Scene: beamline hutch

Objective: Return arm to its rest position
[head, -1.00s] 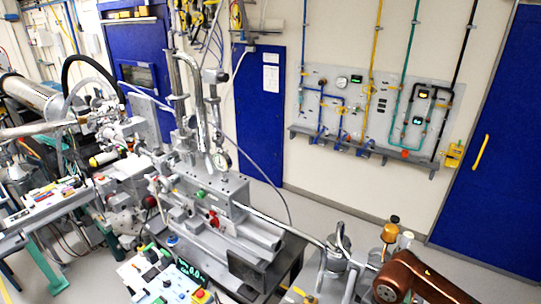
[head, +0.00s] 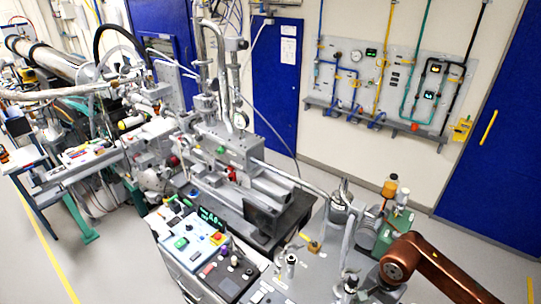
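A copper-brown jointed arm (head: 440,272) comes in from the lower right edge. It slopes up to a round joint near the bench equipment. I cannot tell from this view whether it is one of mine. Grey metal parts (head: 368,285) show just below and left of that joint; whether they belong to the arm is unclear. No gripper fingers can be made out, and neither of my grippers is recognisable in the head view.
The beamline bench with a control box (head: 190,240) and a black tray (head: 227,272) fills the centre. A green device (head: 376,232) stands behind the copper arm. A gas panel (head: 390,85) hangs on the wall. Floor is clear at lower left and right of the bench.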

